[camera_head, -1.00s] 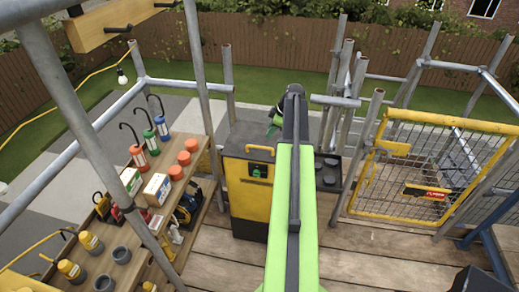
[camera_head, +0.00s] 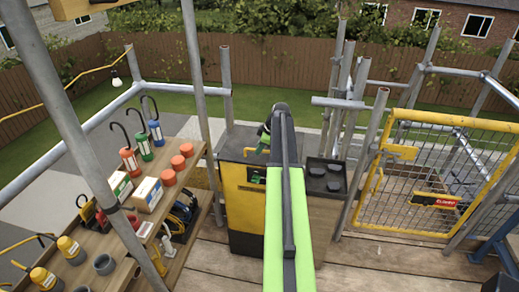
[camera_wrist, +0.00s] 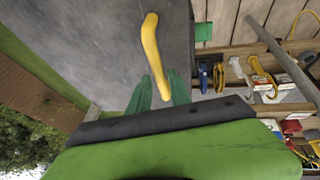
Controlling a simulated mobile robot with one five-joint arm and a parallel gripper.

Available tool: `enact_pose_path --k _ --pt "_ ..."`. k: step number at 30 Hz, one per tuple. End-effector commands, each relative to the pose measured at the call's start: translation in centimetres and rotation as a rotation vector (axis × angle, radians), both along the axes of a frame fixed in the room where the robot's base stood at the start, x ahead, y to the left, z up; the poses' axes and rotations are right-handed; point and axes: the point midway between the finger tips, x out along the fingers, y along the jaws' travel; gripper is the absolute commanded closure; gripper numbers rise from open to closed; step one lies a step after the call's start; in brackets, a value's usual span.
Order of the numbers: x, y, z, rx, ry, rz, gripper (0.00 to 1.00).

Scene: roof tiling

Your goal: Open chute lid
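The chute is a yellow and black box with a flat grey lid (camera_head: 238,142), which lies down on it. A yellow bar handle (camera_head: 257,151) stands at the lid's near edge. In the wrist view the handle (camera_wrist: 151,45) runs across the grey lid (camera_wrist: 105,65) toward my fingers. My gripper (camera_wrist: 160,92) has its green fingertips apart, one on each side of the handle's near end; I cannot tell whether they touch it. In the head view my gripper (camera_head: 264,138) is just above the handle, partly hidden by my arm.
A shelf (camera_head: 165,205) with lanterns, orange caps and boxes stands at the left. A black tray (camera_head: 326,177) lies right of the chute. A yellow mesh gate (camera_head: 425,185) and scaffold poles stand at the right. Planked floor (camera_head: 350,265) lies in front.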

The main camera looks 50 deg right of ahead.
Motion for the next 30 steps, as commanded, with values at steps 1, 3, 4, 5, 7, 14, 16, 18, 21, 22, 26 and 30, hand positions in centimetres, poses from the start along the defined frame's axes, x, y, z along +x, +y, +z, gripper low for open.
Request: enact_pose_path --k 1,3,4,5,7,14,16,18,21,22,26,30 --pt "0.01 0.02 0.01 0.0 0.0 0.0 0.84" --pt "0.01 0.02 0.0 0.0 0.0 0.0 0.93" --pt "0.02 0.03 0.0 0.0 0.0 0.0 0.97" --pt "0.02 0.03 0.0 0.0 0.0 0.001 1.0" --pt "0.04 0.02 0.0 0.0 0.0 0.001 1.0" --pt "0.06 0.03 0.0 0.0 0.0 0.001 1.0" --pt "0.06 0.04 0.0 -0.001 -0.001 0.001 1.0" --pt "0.08 0.05 -0.01 -0.001 -0.001 0.001 1.0" --pt "0.08 0.05 0.0 -0.001 -0.001 0.001 1.0" --pt "0.1 0.05 0.0 -0.001 -0.001 0.001 1.0" --pt "0.11 0.05 0.0 -0.002 -0.001 0.001 1.0" --pt "0.12 0.07 0.01 -0.002 -0.001 0.001 1.0"
